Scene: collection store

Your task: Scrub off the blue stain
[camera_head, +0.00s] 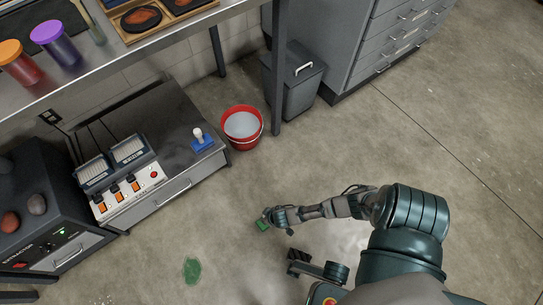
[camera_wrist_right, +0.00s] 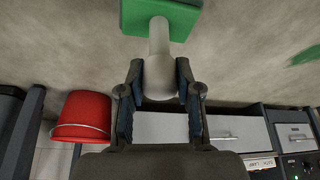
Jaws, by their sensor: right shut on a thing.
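My right gripper (camera_head: 275,217) is low over the floor in the head view, shut on the pale handle of a green scrubber (camera_head: 262,225). In the right wrist view, the gripper (camera_wrist_right: 160,80) has its fingers on both sides of that handle (camera_wrist_right: 159,48), with the green block (camera_wrist_right: 160,20) beyond. A green stain (camera_head: 190,270) lies on the floor, left of and apart from the scrubber; its edge also shows in the right wrist view (camera_wrist_right: 307,55). No blue stain is visible. A blue scrubber with a white knob (camera_head: 202,142) stands on the low cabinet.
A red bucket (camera_head: 242,128) with pale contents stands beside the low cabinet (camera_head: 160,110). A grey bin (camera_head: 296,85) and a drawer unit (camera_head: 385,40) are behind. The workbench (camera_head: 150,48) overhangs at upper left. The floor between scrubber and stain is clear.

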